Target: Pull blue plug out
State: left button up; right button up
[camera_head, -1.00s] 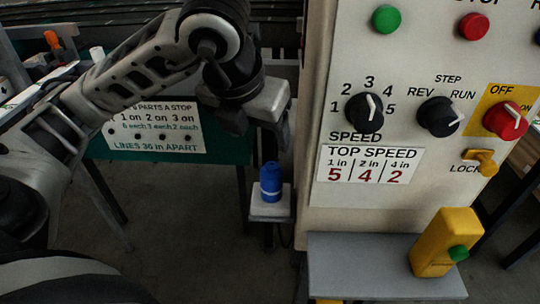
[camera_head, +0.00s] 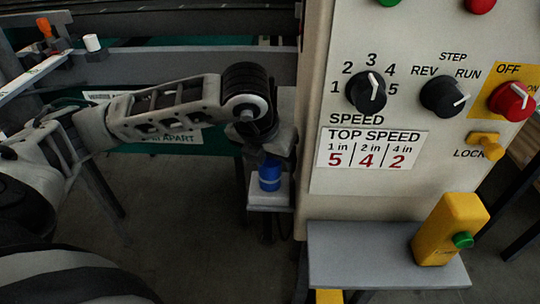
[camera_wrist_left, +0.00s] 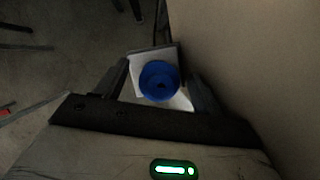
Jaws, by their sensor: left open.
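The blue plug (camera_head: 269,176) stands upright on a small white block (camera_head: 262,197) at the left side of the control panel. My left gripper (camera_head: 266,156) is right above the plug in the head view, its fingers largely hidden by the wrist. In the left wrist view the plug (camera_wrist_left: 159,81) is seen from above, between and a little beyond the two open fingers (camera_wrist_left: 160,88). I see room between each finger and the plug. The white block (camera_wrist_left: 146,60) shows around it. My right gripper is not in view.
The control panel (camera_head: 322,204) with knobs rises close beside the plug on the right. A grey shelf (camera_head: 340,262) below it holds a yellow box with a green button (camera_head: 445,232). A green board with a sign (camera_head: 185,137) is behind my left arm.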

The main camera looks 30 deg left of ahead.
pick_arm(q)
jog(key=shift+c, duration=0.2)
jog(key=c, duration=1.1)
jog(key=shift+o, duration=0.2)
jog(key=shift+r, duration=0.2)
jog(key=shift+r+p, duration=0.5)
jog(key=shift+r, duration=0.2)
jog(key=shift+r, duration=0.1)
jog(key=shift+r+p, duration=0.4)
jog(key=shift+r, duration=0.1)
jog(key=shift+r+p, duration=0.6)
jog(key=shift+r, duration=0.4)
jog(key=shift+r, duration=0.35)
